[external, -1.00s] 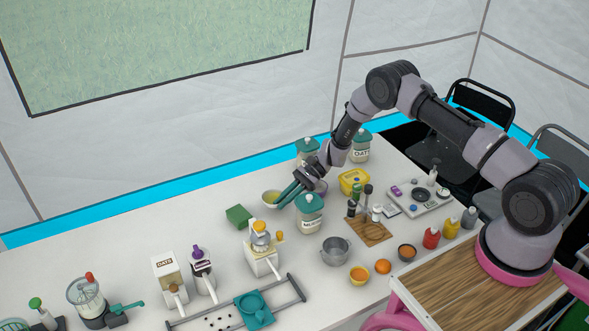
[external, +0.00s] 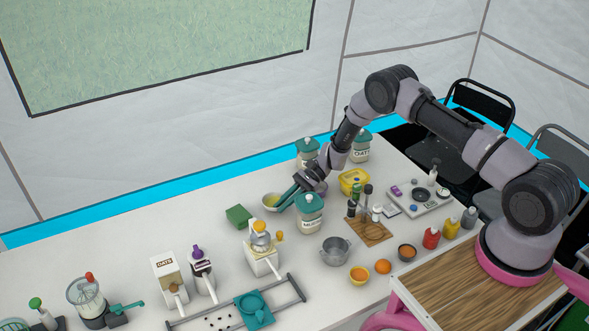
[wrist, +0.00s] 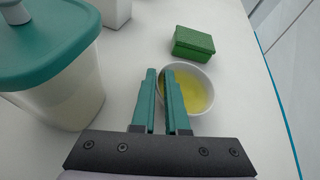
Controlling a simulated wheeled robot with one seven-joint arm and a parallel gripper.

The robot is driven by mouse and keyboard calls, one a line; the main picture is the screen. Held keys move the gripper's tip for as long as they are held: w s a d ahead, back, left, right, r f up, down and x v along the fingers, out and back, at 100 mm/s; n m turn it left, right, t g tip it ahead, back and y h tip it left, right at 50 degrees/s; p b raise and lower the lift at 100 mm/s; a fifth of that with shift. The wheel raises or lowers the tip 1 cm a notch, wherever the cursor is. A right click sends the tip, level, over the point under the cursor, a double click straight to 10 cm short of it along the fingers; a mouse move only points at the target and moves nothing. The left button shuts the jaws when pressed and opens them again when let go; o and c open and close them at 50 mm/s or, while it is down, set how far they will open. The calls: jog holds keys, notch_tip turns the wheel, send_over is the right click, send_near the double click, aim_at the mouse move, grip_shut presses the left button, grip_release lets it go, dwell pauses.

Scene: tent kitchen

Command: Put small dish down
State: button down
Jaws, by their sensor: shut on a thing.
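The small dish is a white round bowl (external: 270,207) holding yellow liquid, toward the back of the white table. In the wrist view the small dish (wrist: 211,82) shows at the fingertips, with the yellow liquid level inside. My gripper (external: 283,202) has teal fingers and reaches in from the right, pointing left and down. Its fingers (wrist: 166,72) are shut on the dish's near rim, one on each side of the wall. The dish looks upright and at or just above the table top; I cannot tell whether it touches.
A green block (external: 239,216) lies left of the dish. A teal-lidded jar (external: 309,220) stands close to the gripper, in front and right. More lidded jars (external: 307,150) and a yellow tub (external: 354,181) stand behind and right. The table behind and left of the dish is clear.

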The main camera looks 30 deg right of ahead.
jog(key=shift+f, duration=0.25)
jog(key=c, duration=0.8)
grip_release()
jog(key=shift+c, duration=0.2)
jog(key=v, duration=1)
jog(key=shift+d+r, duration=0.1)
jog(key=shift+d, duration=0.1)
jog(key=s+d+r+n+t+h, duration=0.1)
jog(key=s+d+r+n+h, duration=0.15)
jog(key=r, duration=0.85)
jog(key=s+d+r+n+t+h, duration=0.15)
jog(key=s+r, duration=0.25)
jog(key=r, duration=0.8)
jog(key=s+d+r+n+h, duration=0.2)
jog(key=s+d+r, duration=0.1)
jog(key=r, duration=0.8)
jog(key=s+d+r+n+t+h, duration=0.1)
jog(key=s+d+r+t, duration=0.1)
jog(key=s, duration=0.6)
jog(key=s+d+r+n+t+h, duration=0.1)
jog(key=s+d+r+t+h, duration=0.1)
jog(key=s+r, duration=0.4)
jog(key=s+d+r+n+t+h, duration=0.1)
jog(key=s+d+r, duration=0.4)
jog(key=s, duration=0.7)
jog(key=shift+s+d+n+t+h, duration=0.25)
jog(key=shift+n+t+h, duration=0.25)
jog(key=shift+t, duration=0.65)
